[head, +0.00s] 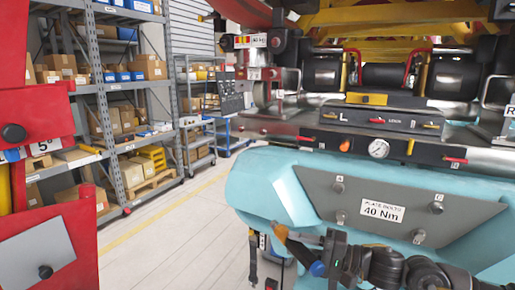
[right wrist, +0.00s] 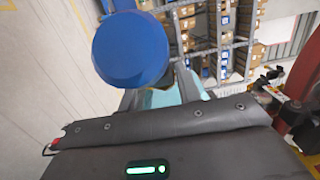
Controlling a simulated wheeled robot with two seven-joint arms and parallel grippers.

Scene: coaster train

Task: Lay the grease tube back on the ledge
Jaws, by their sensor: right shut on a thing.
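My right gripper (head: 303,247) is at the bottom of the head view, in front of the lower edge of the teal body. It is shut on the grease tube, whose orange-brown end (head: 280,232) points up and left. The tube's round blue end (head: 318,269) shows below the gripper and looms large in the right wrist view (right wrist: 131,48). The tube's middle is largely hidden by the fingers. A metal ledge (head: 290,130) with a dark front strip runs across above the teal body, higher than the gripper; I cannot tell if it is the named ledge. My left gripper is not in view.
A grey plate marked 40 Nm (head: 400,232) with several studs is on the teal body (head: 262,185), close above my right arm. A gauge (head: 379,149) and red-handled items line the dark strip. Red structure (head: 70,235) stands at left; the floor (head: 175,235) between is clear.

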